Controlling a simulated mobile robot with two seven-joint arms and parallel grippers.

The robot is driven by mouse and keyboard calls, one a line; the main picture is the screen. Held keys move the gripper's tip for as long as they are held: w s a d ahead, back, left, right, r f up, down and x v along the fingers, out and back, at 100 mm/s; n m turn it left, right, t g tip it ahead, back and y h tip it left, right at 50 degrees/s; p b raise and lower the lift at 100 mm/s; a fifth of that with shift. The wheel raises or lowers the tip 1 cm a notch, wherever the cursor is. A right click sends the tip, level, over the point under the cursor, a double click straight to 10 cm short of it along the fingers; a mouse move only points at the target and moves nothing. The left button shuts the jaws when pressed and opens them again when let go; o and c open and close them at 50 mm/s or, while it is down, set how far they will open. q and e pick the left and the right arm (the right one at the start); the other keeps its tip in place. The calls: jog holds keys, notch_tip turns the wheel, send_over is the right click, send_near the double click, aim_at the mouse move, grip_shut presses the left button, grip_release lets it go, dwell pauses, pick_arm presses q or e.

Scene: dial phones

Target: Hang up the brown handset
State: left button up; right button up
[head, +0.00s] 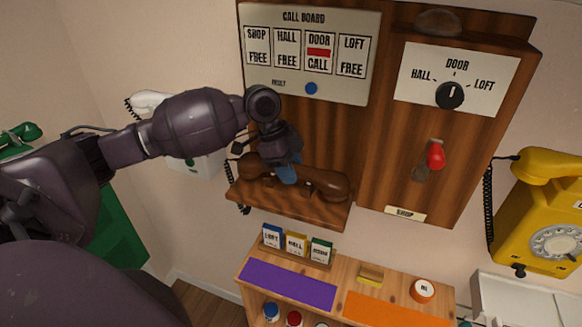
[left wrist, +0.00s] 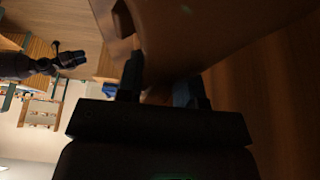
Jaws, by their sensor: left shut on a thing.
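The brown handset (head: 325,183) lies roughly level along the wooden ledge (head: 290,210) below the call board. My left gripper (head: 287,175) reaches it from above and is shut on its middle. Whether the handset rests on the ledge or is held just over it, I cannot tell. In the left wrist view the handset (left wrist: 200,30) fills the top, between the dark fingers (left wrist: 165,90). What seems to be my right gripper (left wrist: 72,60) shows small at the left of that view, its jaws too small to judge.
The call board (head: 311,50) shows DOOR on CALL. A dial knob (head: 450,95) and a red-tipped lever (head: 436,156) are to the right. A yellow phone (head: 540,215) hangs far right, a white one (head: 200,165) behind my left arm. A shelf with small boxes (head: 296,245) stands below.

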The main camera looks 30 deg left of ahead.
pick_arm(q)
jog(key=shift+f, duration=0.35)
pick_arm(e)
jog(key=shift+w, duration=0.1)
pick_arm(q)
jog(key=shift+f, duration=0.2)
pick_arm(e)
jog(key=shift+w+a+r, duration=0.1)
jog(key=shift+w+r, duration=0.05)
jog(key=shift+w, duration=0.2)
pick_arm(q)
jog(key=o, duration=1.1)
jog(key=shift+o, duration=0.2)
pick_arm(e)
jog(key=shift+s+f, duration=0.25)
jog(key=shift+s, duration=0.25)
pick_arm(q)
jog(key=shift+r, duration=0.1)
